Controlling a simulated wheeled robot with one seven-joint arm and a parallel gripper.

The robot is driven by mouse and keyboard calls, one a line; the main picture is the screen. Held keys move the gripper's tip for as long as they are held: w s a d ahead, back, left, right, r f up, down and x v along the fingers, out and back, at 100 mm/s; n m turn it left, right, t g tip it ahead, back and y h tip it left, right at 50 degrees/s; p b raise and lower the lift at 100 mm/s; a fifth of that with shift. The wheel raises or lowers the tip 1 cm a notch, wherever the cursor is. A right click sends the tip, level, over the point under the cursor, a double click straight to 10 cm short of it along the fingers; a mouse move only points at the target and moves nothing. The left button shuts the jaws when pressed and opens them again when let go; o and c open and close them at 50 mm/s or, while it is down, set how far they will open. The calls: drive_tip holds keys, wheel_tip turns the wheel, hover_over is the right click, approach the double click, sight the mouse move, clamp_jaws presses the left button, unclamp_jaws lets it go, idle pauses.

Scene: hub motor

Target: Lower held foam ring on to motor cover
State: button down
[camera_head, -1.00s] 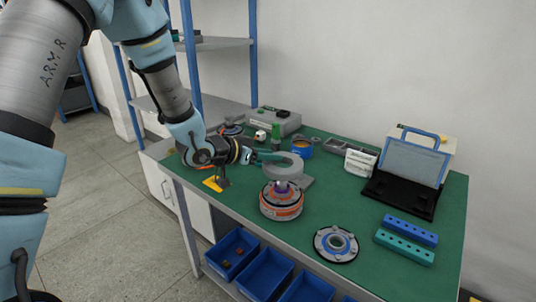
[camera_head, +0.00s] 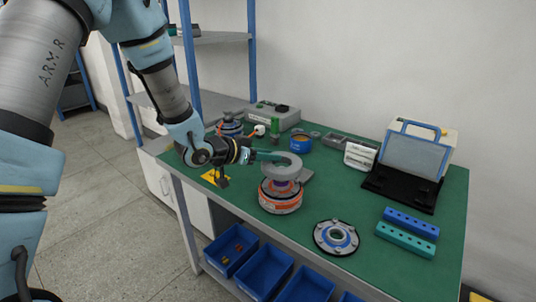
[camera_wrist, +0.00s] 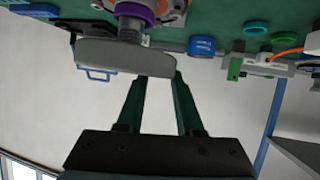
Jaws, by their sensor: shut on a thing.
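My gripper (camera_head: 259,155) is shut on the grey foam ring (camera_head: 273,172) by its left rim. In the head view the ring overhangs the motor (camera_head: 281,203), a grey and orange round body, and looks a little tilted. Only a little of the purple centre part shows below the ring. In the wrist view the ring (camera_wrist: 105,55) is seen nearly edge-on at the fingertips (camera_wrist: 158,77). The motor's purple collar (camera_wrist: 132,12) lies just beyond it. The ring hides much of the motor's top, so I cannot tell whether they touch.
A round flanged part (camera_head: 336,238) lies to the right on the green table (camera_head: 300,235). Blue and teal hole blocks (camera_head: 410,223) lie further right. A framed panel case (camera_head: 415,155), a blue cup (camera_head: 302,142) and a grey box (camera_head: 275,113) stand behind. Blue bins (camera_head: 265,273) sit below.

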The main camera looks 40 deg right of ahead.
drive_tip(key=shift+f+b, duration=0.35)
drive_tip(key=shift+f, duration=0.2)
drive_tip(key=shift+f, duration=0.15)
drive_tip(key=shift+f+b, duration=1.15)
drive_tip(key=shift+f, duration=0.25)
drive_tip(key=shift+f, duration=0.1)
drive_tip(key=shift+c, duration=2.4)
unclamp_jaws()
drive_tip(key=shift+a, duration=0.1)
drive_tip(key=b+v, duration=0.1)
drive_tip(key=v, duration=0.9)
drive_tip(key=shift+a+b, duration=0.3)
drive_tip(key=shift+b, duration=0.05)
